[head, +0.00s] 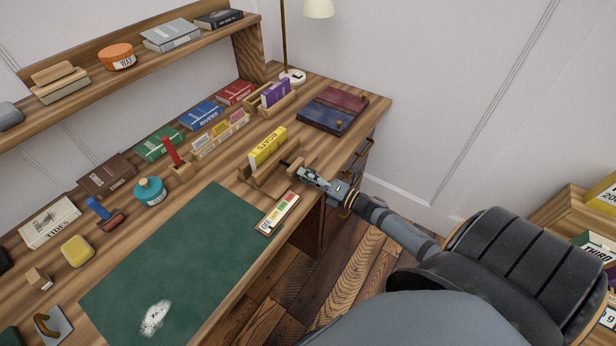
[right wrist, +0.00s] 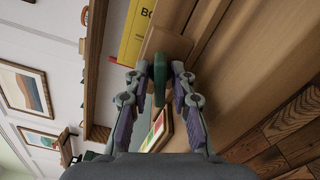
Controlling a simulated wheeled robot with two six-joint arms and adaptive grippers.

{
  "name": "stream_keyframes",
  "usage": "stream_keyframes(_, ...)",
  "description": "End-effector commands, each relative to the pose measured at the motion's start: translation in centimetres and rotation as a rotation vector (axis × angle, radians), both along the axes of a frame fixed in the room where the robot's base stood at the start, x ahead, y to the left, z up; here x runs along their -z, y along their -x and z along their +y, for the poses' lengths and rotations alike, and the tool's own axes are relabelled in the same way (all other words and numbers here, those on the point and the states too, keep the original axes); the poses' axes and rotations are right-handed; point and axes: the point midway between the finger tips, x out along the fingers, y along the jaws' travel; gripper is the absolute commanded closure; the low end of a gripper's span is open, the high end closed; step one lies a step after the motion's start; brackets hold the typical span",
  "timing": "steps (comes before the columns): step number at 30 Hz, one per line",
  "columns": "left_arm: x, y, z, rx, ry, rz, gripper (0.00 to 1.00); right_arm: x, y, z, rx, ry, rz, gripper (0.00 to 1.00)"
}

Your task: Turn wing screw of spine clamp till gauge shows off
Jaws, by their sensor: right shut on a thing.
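The spine clamp (head: 258,179) is a wooden press near the front edge of the desk, with a yellow book (head: 268,147) labelled BOATS upright in it. My right gripper (head: 303,171) is at the clamp's front jaw. In the right wrist view, my right gripper (right wrist: 158,76) is shut on the green wing screw (right wrist: 158,82), one finger on each side. In the head view the screw is mostly hidden by the gripper. The gauge (head: 280,212), a small plate with coloured bands, lies in front of the clamp; its reading is too small to tell. My left gripper is out of view.
A green mat (head: 180,265) covers the desk left of the gauge. The floor (head: 270,300) is open in front of the desk.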

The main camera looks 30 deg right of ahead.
Motion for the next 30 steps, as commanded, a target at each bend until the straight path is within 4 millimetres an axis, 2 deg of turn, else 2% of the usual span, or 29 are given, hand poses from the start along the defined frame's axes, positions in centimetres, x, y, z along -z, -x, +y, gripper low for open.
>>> stream_keyframes(17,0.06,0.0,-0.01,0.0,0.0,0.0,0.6,0.17,0.08,-0.02,0.001,0.033,-0.011,1.0)
stream_keyframes(18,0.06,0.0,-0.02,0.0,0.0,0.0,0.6,0.18,0.08,-0.02,0.001,0.033,-0.011,0.75)
stream_keyframes(20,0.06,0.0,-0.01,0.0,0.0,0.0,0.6,0.17,0.07,-0.03,0.001,0.032,-0.01,0.67)
stream_keyframes(30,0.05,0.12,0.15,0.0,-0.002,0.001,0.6,0.13,0.39,-0.16,0.0,0.033,-0.011,0.67)
